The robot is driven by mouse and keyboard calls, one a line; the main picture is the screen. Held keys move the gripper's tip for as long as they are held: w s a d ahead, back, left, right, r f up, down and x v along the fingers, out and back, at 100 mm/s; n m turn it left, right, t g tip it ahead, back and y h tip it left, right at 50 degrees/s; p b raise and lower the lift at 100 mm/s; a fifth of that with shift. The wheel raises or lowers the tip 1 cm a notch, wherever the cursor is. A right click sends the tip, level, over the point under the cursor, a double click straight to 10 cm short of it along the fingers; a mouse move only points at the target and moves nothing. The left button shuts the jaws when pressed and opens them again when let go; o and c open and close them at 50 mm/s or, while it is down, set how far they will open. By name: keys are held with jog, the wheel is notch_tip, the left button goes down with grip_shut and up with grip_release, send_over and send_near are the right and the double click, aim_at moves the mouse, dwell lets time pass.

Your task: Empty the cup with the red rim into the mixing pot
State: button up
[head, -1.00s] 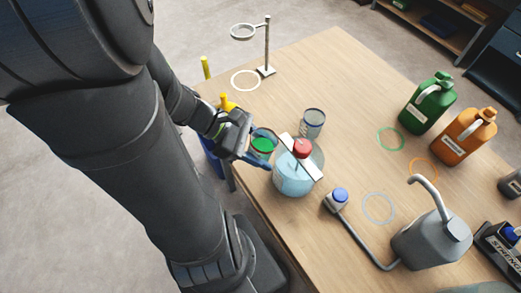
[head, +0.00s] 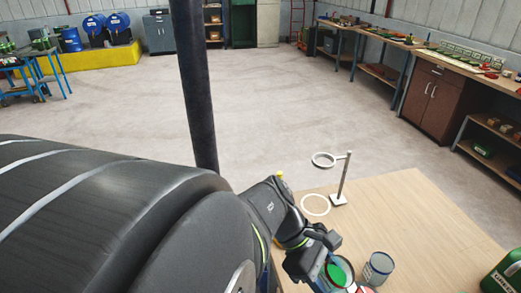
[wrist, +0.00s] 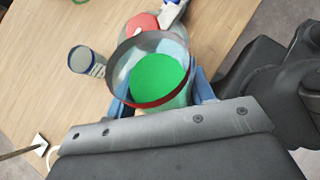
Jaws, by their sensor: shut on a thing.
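My gripper (wrist: 160,93) is shut on a clear cup with a dark red rim (wrist: 155,104), its blue fingers on either side of the cup. The cup holds bright green liquid (wrist: 160,77). In the head view my gripper (head: 322,274) and the green-filled cup (head: 338,274) are near the bottom edge. In the wrist view the mixing pot (wrist: 182,34), clear glass, lies just beyond the cup, partly hidden by it. I see no liquid pouring.
A second clear cup (head: 378,268) stands near the pot. A ring stand (head: 340,185) and a white ring mark (head: 316,204) are at the table's far left corner. A green jug (head: 505,275) is at right. The table between is clear.

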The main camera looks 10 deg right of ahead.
jog(key=shift+s+r+t+y, duration=0.1)
jog(key=shift+r+t+y, duration=0.2)
jog(key=shift+r+y, duration=0.15)
jog(key=shift+a+f+t+y, duration=0.1)
jog(key=shift+f+t+y, duration=0.55)
jog(key=shift+y, duration=0.2)
jog(key=shift+w+a+t+y, duration=0.15)
jog(key=shift+w+t+y, duration=0.1)
jog(key=shift+t+y, duration=0.7)
jog(key=shift+y, duration=0.25)
jog(key=t+y, duration=0.3)
jog(key=shift+s+r+n+y, duration=0.1)
jog(key=shift+r+n+y, duration=0.15)
jog(key=shift+n+y, duration=0.05)
jog(key=shift+s+d+r+t+y, duration=0.1)
jog(key=shift+d+r+t+y, duration=0.1)
jog(key=shift+r+t+y, duration=0.25)
jog(key=shift+s+d+r+t+y, duration=0.15)
jog(key=shift+t+y, duration=0.2)
jog(key=shift+y, duration=0.3)
jog(key=shift+w+y, duration=0.1)
jog(key=shift+y, duration=0.2)
